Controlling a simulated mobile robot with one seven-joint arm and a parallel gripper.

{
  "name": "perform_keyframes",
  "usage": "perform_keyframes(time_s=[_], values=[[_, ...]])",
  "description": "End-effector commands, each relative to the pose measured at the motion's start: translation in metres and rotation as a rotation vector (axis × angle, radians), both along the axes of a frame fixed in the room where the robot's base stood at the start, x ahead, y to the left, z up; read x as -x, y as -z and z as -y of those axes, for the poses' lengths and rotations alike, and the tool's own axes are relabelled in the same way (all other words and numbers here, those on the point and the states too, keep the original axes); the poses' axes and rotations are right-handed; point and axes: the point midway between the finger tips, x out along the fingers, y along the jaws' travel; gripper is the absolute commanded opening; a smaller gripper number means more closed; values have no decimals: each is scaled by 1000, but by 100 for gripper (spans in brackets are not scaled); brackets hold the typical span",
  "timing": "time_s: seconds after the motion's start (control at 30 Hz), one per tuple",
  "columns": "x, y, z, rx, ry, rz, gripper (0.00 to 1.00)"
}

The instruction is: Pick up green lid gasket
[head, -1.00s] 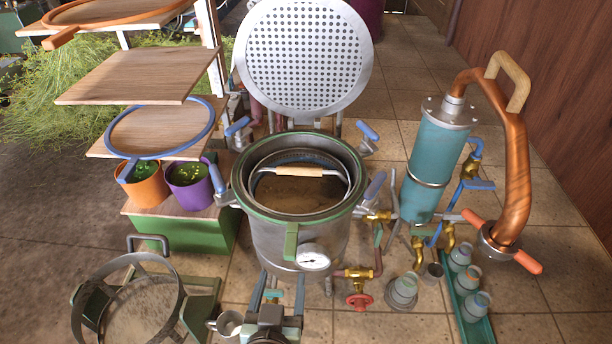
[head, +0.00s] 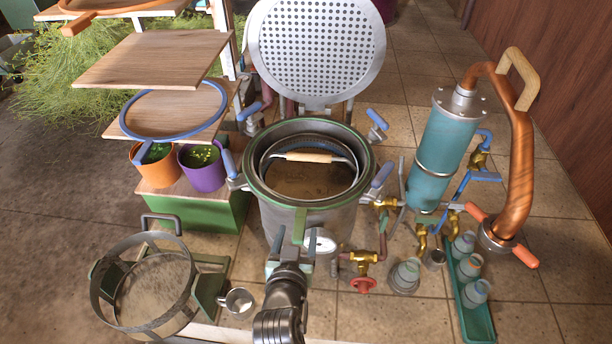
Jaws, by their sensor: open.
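The green lid gasket (head: 335,203) is a thin ring lying around the rim of the steel still pot (head: 345,222). Its green tab (head: 299,224) hangs down over the front of the pot. My gripper (head: 293,242) is open and empty in front of the pot, just below the tab. Its two fingers point at the pot, one on each side of the tab's line; I cannot tell whether they touch anything. My gripper partly hides the pot's front and the dial gauge (head: 322,243).
A basket with a wooden handle (head: 302,157) sits inside the pot. The perforated lid (head: 318,45) stands open behind. Blue clamp levers (head: 382,174) ring the pot. Brass valves (head: 368,257) are at right. A metal cup (head: 238,302) and round sieve (head: 150,290) are at left.

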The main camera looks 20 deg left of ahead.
Motion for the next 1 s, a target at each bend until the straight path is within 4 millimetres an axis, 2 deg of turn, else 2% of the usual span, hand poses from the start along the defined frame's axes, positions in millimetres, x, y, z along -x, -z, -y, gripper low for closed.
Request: perform_keyframes(time_s=[0.13, 0.3, 0.63, 1.0], values=[[-16, 4, -4, -3, 0, -2, 68], [-28, 10, -7, -2, 1, -1, 68], [-30, 12, -8, -1, 0, 0, 66], [-29, 12, -8, -1, 0, 0, 0]])
